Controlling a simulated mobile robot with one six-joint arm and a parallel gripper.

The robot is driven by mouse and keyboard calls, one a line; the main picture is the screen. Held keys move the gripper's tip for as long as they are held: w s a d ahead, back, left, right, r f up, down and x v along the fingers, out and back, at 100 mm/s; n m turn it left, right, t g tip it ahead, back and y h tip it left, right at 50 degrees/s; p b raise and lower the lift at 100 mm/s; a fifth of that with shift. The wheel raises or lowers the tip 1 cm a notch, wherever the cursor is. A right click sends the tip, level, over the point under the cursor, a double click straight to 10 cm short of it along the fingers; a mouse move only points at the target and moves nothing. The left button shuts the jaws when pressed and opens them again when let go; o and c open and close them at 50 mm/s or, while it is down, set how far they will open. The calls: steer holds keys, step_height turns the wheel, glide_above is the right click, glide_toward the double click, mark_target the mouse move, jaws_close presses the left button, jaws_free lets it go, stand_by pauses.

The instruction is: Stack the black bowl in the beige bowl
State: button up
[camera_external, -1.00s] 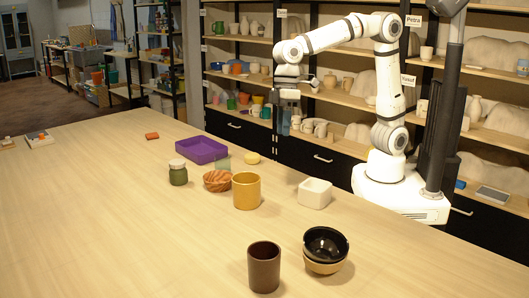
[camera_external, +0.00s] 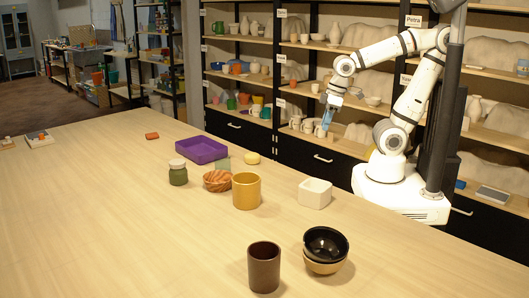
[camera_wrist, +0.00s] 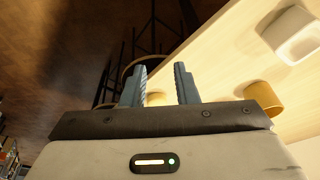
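The black bowl (camera_external: 325,240) sits in the beige bowl (camera_external: 322,267) on the table, at the front right in the external view. The black bowl is tilted slightly, and only the lower outside of the beige bowl shows. My gripper (camera_external: 327,122) is raised behind the far edge of the table, well away from both bowls. In the wrist view my gripper (camera_wrist: 160,84) has its two fingers apart with nothing between them. Neither bowl shows in the wrist view.
A dark brown cup (camera_external: 264,268) stands just left of the bowls. A white square bowl (camera_external: 314,194), a mustard pot (camera_external: 246,191), a wooden bowl (camera_external: 217,181), a green jar (camera_external: 178,173) and a purple tray (camera_external: 202,150) stand farther back. The table's left side is mostly clear.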

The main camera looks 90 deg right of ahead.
steer(key=shift+c, duration=0.4)
steer(key=shift+a, duration=0.1)
steer(key=c, duration=0.5)
steer(key=w+a+m, duration=0.1)
steer(key=w+a, duration=0.1)
steer(key=w+a+r+g+y, duration=0.1)
steer(key=w+a, duration=0.1)
steer(key=a, duration=0.1)
steer(key=w+a+r+m+y, duration=0.1)
steer(key=w+a, duration=0.1)
steer(key=w, duration=0.1)
steer(key=shift+w+a+r+m, duration=0.1)
steer(key=shift+a+m, duration=0.1)
steer(key=shift+m, duration=0.1)
jaws_close()
steer(key=w+a+m+g+y, duration=0.25)
steer(key=w+a, duration=0.45)
steer(key=a, duration=0.4)
steer(key=m+g+y, duration=0.3)
steer(key=m+g, duration=0.2)
glide_toward(313, 243)
steer(key=f, duration=0.3)
steer(key=shift+d+f+h, duration=0.25)
steer(key=shift+f, duration=0.15)
steer(key=shift+s+a+r+p, duration=0.15)
steer(key=shift+s+a+p, duration=0.45)
steer(key=shift+a, duration=0.4)
steer(key=shift+s+a, duration=0.45)
